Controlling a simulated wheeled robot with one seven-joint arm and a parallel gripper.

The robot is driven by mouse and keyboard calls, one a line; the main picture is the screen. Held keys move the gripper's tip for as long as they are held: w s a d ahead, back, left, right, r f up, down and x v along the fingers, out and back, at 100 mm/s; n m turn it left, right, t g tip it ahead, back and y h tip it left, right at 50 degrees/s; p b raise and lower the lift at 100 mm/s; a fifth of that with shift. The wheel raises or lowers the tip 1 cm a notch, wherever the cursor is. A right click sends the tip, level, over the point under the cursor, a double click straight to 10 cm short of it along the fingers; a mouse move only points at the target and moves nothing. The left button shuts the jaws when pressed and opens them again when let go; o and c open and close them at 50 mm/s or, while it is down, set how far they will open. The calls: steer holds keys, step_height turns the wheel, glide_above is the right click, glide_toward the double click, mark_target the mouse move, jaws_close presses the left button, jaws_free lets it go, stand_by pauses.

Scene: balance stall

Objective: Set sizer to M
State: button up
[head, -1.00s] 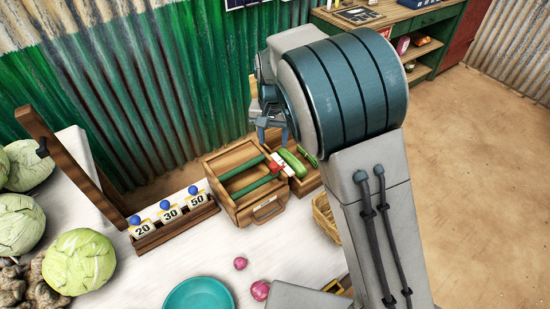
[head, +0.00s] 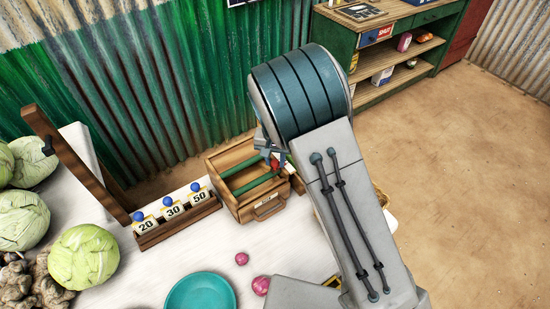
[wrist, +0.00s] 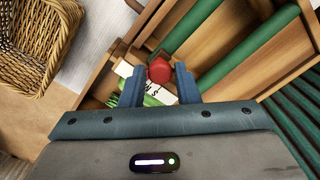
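The sizer is a wooden box with green rollers (head: 268,208), beside the back wall in the head view; its rollers also show in the wrist view (wrist: 250,50). Its red knob (wrist: 160,70) sits by a white lettered scale (wrist: 122,68); it also shows in the head view (head: 276,165). An S is readable on the scale, but my fingers hide part of the lettering, so I cannot tell the knob's setting. My gripper (wrist: 159,75) is open, its blue fingers on either side of the knob with small gaps. In the head view my gripper (head: 268,150) is over the box's right end.
A wicker basket (wrist: 38,40) is beside the sizer. A rack with 20, 30 and 50 tags (head: 175,219) stands left of it. A teal bowl (head: 200,292), pink vegetables (head: 261,285) and cabbages (head: 83,255) are on the white table. A green shelf (head: 335,45) stands behind.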

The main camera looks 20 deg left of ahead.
jaws_close()
steer(key=shift+w+a, duration=0.45)
steer(key=shift+a, duration=0.1)
steer(key=o, duration=0.5)
jaws_free()
steer(key=shift+r, duration=0.15)
step_height(320, 180, up, 14)
steer(key=shift+f+b, duration=0.2)
steer(key=shift+b, duration=0.9)
